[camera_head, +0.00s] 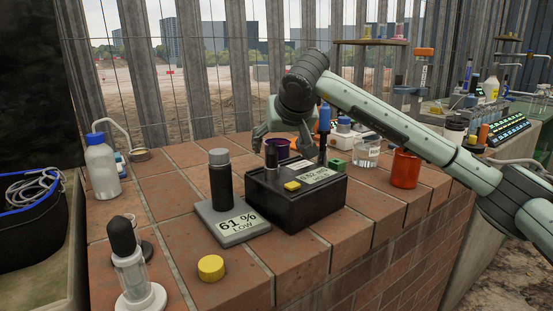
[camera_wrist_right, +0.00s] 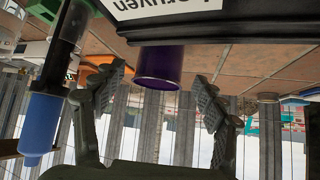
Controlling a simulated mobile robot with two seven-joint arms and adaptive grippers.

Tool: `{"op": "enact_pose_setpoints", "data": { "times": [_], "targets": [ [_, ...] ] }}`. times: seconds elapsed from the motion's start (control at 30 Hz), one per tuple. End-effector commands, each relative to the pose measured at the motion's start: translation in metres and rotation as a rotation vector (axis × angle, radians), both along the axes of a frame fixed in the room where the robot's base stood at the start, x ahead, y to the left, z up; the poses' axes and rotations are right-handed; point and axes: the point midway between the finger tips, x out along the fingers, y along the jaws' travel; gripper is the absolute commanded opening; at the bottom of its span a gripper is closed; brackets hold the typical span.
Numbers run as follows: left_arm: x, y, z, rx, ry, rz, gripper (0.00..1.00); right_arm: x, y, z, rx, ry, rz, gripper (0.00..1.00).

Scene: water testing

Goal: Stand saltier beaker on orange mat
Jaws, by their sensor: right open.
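A purple beaker (camera_head: 278,149) stands behind the black meter box, partly hidden by it and my right gripper. In the right wrist view, the purple beaker (camera_wrist_right: 160,66) appears between the spread fingers, with space on both sides. My right gripper (camera_head: 292,150) is open and empty, pointing down behind the box; its fingers also show in the wrist view (camera_wrist_right: 160,92). An orange-red beaker (camera_head: 405,170) and a clear labelled beaker (camera_head: 367,152) stand to the right. An orange patch (camera_wrist_right: 100,72) shows beside the purple beaker; I cannot tell whether it is the mat. My left gripper is out of view.
The black meter box (camera_head: 290,205) has a partly readable "mS" display. A grey pad (camera_head: 222,230) reading "61 % LOW" carries a dark cylinder (camera_head: 221,185). A yellow cap (camera_head: 211,268) lies in front. A blue-topped probe (camera_head: 324,118) stands close to my gripper.

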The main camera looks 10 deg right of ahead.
Motion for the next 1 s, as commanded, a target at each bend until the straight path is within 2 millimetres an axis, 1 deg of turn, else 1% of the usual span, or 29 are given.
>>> {"op": "enact_pose_setpoints", "data": {
  "times": [0.03,0.2,0.3,0.5,0.9,0.97,1.0],
  "targets": [
    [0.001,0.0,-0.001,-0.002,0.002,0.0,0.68,0.007,0.0,-0.007,0.003,0.006,-0.001,0.72],
    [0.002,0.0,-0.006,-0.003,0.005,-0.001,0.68,0.023,-0.001,-0.021,0.003,0.002,0.0,0.72],
    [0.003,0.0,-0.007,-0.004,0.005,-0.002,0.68,0.027,-0.001,-0.024,0.001,0.0,0.001,0.72],
    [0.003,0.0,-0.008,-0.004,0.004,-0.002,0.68,0.027,-0.002,-0.024,0.001,0.0,0.001,0.72],
    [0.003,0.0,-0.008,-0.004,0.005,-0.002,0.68,0.027,-0.002,-0.024,0.001,0.0,0.001,0.22],
    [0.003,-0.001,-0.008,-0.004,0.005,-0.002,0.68,0.027,-0.002,-0.024,0.001,0.0,0.001,0.15],
    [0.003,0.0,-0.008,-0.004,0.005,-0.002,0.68,0.027,-0.002,-0.023,0.001,-0.001,0.0,0.14]
  ]
}}
